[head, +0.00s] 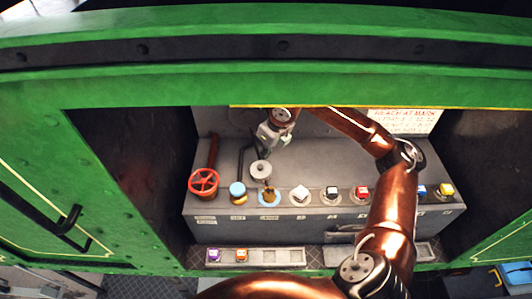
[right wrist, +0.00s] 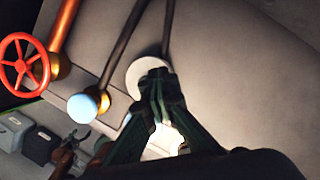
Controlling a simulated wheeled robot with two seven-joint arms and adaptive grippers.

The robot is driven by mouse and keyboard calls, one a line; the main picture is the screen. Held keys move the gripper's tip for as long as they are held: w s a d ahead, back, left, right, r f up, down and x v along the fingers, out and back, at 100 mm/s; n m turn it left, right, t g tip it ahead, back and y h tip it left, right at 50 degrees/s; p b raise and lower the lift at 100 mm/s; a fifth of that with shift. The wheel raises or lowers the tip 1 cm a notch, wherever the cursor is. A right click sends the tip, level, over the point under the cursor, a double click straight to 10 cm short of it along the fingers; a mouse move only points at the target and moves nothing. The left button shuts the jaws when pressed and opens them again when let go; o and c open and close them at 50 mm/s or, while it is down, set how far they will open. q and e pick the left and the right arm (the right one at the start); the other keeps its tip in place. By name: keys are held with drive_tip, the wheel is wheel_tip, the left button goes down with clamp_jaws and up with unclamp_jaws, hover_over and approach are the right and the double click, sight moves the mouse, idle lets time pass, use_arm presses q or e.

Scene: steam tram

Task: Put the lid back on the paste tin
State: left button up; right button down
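The lid looks like a pale round disc (head: 260,170) just below my right gripper (head: 267,147). In the right wrist view the same disc (right wrist: 137,72) lies behind the fingertips of the right gripper (right wrist: 155,82), which come together at its middle. They look shut on it, though the grip itself is hidden. What looks like my left gripper (right wrist: 77,140) shows small and open in the right wrist view, away from these things.
A red valve wheel (head: 204,182) and a blue-topped knob (head: 237,190) stand left of the tin. A white knob (head: 299,194) and several coloured buttons line the shelf to the right. A lower tray (head: 290,257) holds purple and orange pieces. Green panels frame the opening.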

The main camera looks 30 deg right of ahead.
drive_tip(key=c, duration=2.7)
unclamp_jaws()
drive_tip(key=shift+c, duration=0.2)
drive_tip(key=o, duration=0.5)
drive_tip(key=shift+o, duration=0.4)
drive_tip(key=o, duration=0.4)
drive_tip(key=shift+r, duration=0.15)
wheel_tip(320, 180, up, 7)
drive_tip(key=p, duration=0.3)
drive_tip(key=shift+p, duration=0.4)
drive_tip(key=shift+c, duration=0.3)
